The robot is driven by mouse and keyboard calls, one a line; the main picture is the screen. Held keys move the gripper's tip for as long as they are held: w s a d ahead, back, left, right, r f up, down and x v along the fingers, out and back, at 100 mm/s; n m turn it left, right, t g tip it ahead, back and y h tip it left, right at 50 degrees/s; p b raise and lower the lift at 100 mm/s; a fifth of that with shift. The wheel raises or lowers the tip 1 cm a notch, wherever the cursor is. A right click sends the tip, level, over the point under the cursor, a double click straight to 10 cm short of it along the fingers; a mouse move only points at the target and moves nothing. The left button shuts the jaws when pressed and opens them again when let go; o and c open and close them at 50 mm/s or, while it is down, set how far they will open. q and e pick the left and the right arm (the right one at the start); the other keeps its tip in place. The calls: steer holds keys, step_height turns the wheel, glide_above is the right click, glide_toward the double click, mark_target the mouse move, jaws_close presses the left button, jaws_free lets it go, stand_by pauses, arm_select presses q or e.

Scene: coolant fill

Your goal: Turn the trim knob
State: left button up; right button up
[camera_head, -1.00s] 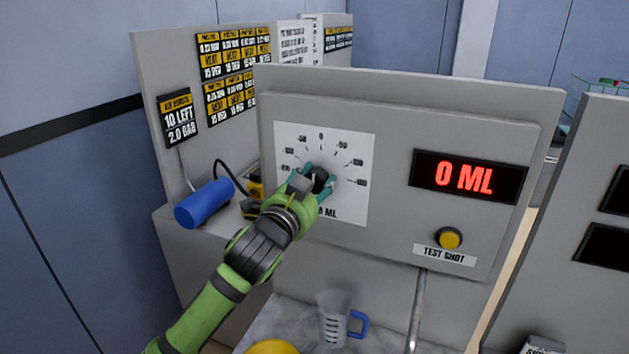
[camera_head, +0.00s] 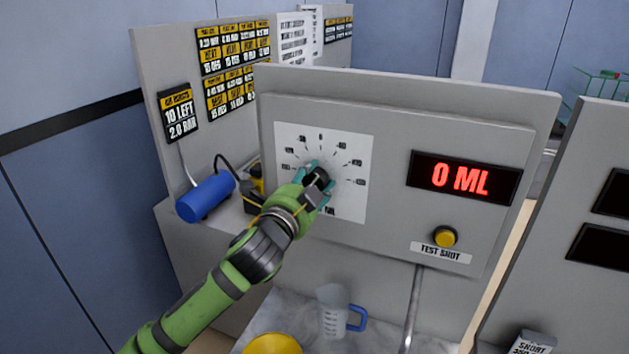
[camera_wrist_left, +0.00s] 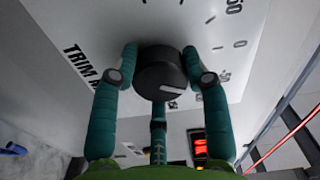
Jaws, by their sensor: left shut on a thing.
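The trim knob (camera_head: 318,178) is a round black knob at the middle of a white dial plate (camera_head: 352,205) on the grey panel. In the left wrist view the knob (camera_wrist_left: 160,72) shows a white pointer line on its face. My left gripper (camera_head: 316,183) is shut on the knob, with teal fingers on either side of it; these fingers also show in the left wrist view (camera_wrist_left: 160,80). The red display (camera_head: 464,178) reads 0 ML. My right gripper is not in view.
A yellow test shot button (camera_head: 444,236) sits below the display. A clear jug with a blue handle (camera_head: 333,312) and a yellow object (camera_head: 272,344) stand on the shelf below. A blue cylinder (camera_head: 205,198) lies left of the panel.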

arm_select(q)
steer(key=shift+a+f, duration=0.1)
steer(key=shift+a, duration=0.05)
steer(key=o, duration=1.1)
steer(key=shift+w, duration=0.1)
steer(key=shift+o, duration=0.2)
steer(key=shift+s, duration=0.25)
steer(key=v, duration=1.1)
steer(key=shift+s+a, duration=0.25)
